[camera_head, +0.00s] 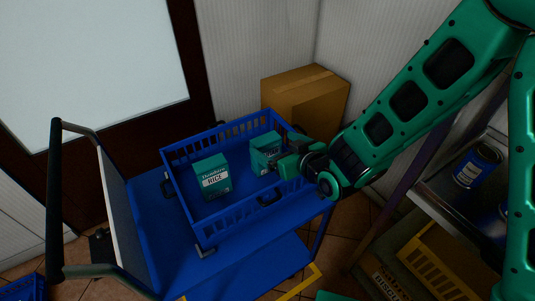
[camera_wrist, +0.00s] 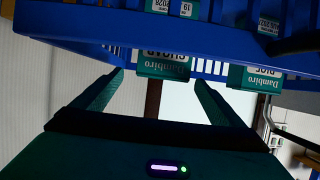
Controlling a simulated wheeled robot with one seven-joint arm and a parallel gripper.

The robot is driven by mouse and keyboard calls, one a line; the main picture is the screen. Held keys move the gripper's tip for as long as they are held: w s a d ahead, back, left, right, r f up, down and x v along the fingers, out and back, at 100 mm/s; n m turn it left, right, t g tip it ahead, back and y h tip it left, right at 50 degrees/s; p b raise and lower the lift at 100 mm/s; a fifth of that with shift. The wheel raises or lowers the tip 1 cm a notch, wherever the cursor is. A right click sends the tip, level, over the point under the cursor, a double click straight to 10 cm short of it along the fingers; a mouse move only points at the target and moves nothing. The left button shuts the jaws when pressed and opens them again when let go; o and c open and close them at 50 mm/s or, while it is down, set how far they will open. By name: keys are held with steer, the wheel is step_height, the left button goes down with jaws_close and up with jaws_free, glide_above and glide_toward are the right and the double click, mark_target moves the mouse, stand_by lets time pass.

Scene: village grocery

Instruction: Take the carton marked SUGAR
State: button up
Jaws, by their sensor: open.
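The SUGAR carton is teal with a white label and stands in a blue basket (camera_head: 205,236). In the wrist view the SUGAR carton (camera_wrist: 163,64) appears upside down, partly covered by the basket's blue wall (camera_wrist: 180,40). In the head view the teal carton (camera_head: 263,150) beside my gripper is partly hidden, and its label is not readable. My gripper (camera_head: 289,161) is open at the basket's right side, close to that carton. In the wrist view its two fingers (camera_wrist: 160,78) point towards the SUGAR carton, with nothing held between them.
A teal RICE carton (camera_head: 213,178) stands to the left in the basket; it also shows in the wrist view (camera_wrist: 262,77). The basket sits on a blue cart (camera_head: 150,238). A cardboard box (camera_head: 305,95) stands behind. A shelf with a blue can (camera_head: 477,166) is at right.

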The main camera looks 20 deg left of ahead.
mark_target(267, 139)
steer(key=shift+r+x, duration=0.2)
steer(key=shift+x, duration=2.5)
steer(key=shift+s+a, duration=0.1)
steer(key=shift+a, duration=0.05)
steer(key=shift+c, duration=0.3)
steer(key=c, duration=1.5)
steer(key=shift+c, duration=0.8)
steer(key=shift+r, duration=0.15)
